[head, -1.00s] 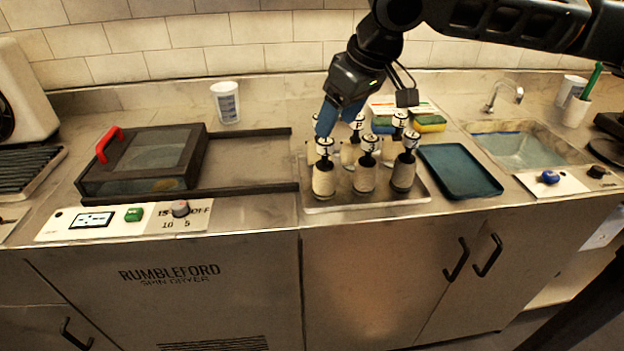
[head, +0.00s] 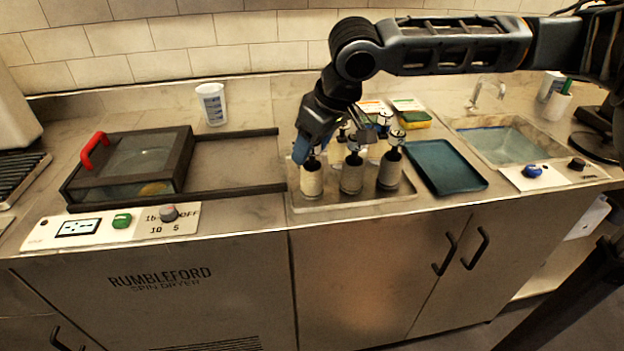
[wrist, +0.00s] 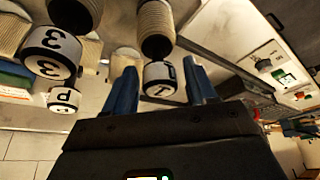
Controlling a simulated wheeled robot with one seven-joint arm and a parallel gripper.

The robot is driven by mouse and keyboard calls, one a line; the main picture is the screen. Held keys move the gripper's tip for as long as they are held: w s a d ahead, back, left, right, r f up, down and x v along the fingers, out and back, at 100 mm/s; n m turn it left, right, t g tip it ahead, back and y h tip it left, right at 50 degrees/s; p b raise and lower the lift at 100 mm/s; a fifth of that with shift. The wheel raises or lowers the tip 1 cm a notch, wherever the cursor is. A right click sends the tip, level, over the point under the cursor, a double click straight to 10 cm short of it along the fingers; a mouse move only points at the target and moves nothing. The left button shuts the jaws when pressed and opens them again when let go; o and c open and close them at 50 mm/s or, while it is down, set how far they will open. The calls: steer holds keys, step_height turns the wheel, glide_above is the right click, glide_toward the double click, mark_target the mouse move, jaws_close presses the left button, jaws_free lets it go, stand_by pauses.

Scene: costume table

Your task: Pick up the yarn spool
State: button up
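Several cream yarn spools with dark necks and white marked caps stand upright on a metal tray (head: 400,203). In the head view, the front row holds a left spool (head: 312,180), a middle spool (head: 352,176) and a right spool (head: 389,173). My gripper (head: 308,150) is at the top of the front-left spool and partly hides its cap. In the wrist view, my gripper (wrist: 162,82) is open, with a blue finger on either side of a cap (wrist: 160,80) marked like a 1 or T. Gaps show between fingers and cap. Neighbouring caps read 3 (wrist: 50,55) and apparently P (wrist: 64,100).
A teal tray (head: 446,167) lies right of the spools, before a sink (head: 505,143). Sponges (head: 414,120) sit behind. A spin dryer (head: 130,165) with a red handle and dark rails stands left. A white cup (head: 212,103) stands at the back.

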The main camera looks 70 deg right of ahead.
jaws_close()
stand_by(0.3)
steer(key=shift+r, duration=0.1)
